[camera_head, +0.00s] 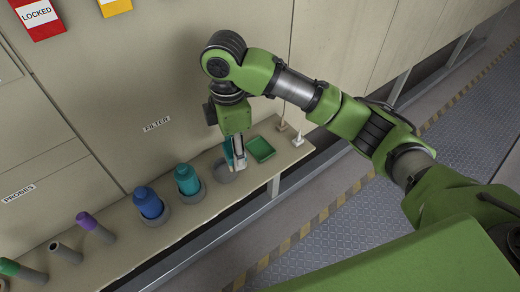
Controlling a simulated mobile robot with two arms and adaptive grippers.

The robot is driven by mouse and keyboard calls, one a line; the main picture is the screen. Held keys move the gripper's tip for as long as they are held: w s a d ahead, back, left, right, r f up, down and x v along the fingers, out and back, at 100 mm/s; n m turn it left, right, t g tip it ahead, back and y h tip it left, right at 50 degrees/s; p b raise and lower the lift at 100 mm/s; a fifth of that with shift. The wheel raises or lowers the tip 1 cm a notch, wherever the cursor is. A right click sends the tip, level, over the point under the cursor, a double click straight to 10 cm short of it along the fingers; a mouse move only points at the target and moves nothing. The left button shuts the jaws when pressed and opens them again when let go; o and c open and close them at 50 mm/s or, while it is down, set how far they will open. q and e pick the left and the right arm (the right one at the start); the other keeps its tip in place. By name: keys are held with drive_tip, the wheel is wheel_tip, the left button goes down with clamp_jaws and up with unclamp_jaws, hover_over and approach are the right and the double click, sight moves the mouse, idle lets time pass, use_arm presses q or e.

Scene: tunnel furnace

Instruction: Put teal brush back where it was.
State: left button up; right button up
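A narrow teal piece, which looks like the teal brush (228,151), shows right at the left side of my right gripper (238,166). The gripper points down over the shelf, beside an empty-looking grey ring holder (223,175). Its silver fingers look close together, but the view is too small to tell whether they grip the teal piece or only stand in front of it. A green tray (262,149) lies just right of the gripper. My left gripper is not in view.
The narrow shelf (118,245) also holds a teal bottle (187,180), a blue bottle (149,203), a purple-capped tube (88,222), a green-capped tube (18,269) and small cones (298,139). A cabinet wall with a FILTER label (157,124) stands close behind.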

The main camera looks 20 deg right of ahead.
sight(227, 144)
drive_tip(key=r+n, duration=0.1)
drive_tip(key=w+a+r+n, duration=0.1)
drive_tip(key=shift+w+a+r+n, duration=0.15)
drive_tip(key=shift+a+r+n, duration=0.15)
drive_tip(key=shift+n, duration=0.1)
drive_tip(key=shift+w+d+f, duration=0.15)
drive_tip(key=shift+w+d, duration=0.05)
drive_tip(key=w+d+f+p, duration=0.1)
drive_tip(key=w+d+f, duration=0.1)
drive_tip(key=d, duration=0.1)
drive_tip(key=w+d+f+p, duration=0.1)
drive_tip(key=w+d+f, duration=0.1)
drive_tip(key=d+f, duration=0.1)
drive_tip(key=w+d+f+p, duration=0.1)
drive_tip(key=w+d+f, duration=0.2)
drive_tip(key=shift+w+d+f, duration=0.1)
drive_tip(key=shift+d, duration=0.3)
drive_tip(key=shift+w+d+f, duration=0.1)
drive_tip(key=shift+d+f, duration=0.05)
drive_tip(key=shift+f, duration=0.05)
drive_tip(key=f, duration=0.3)
drive_tip(key=shift+w+d+p, duration=0.15)
drive_tip(key=shift+d+p, duration=0.15)
drive_tip(key=shift+d, duration=0.05)
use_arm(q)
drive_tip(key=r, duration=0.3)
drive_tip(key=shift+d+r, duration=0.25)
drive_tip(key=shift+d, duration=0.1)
use_arm(e)
drive_tip(key=shift+f, duration=0.5)
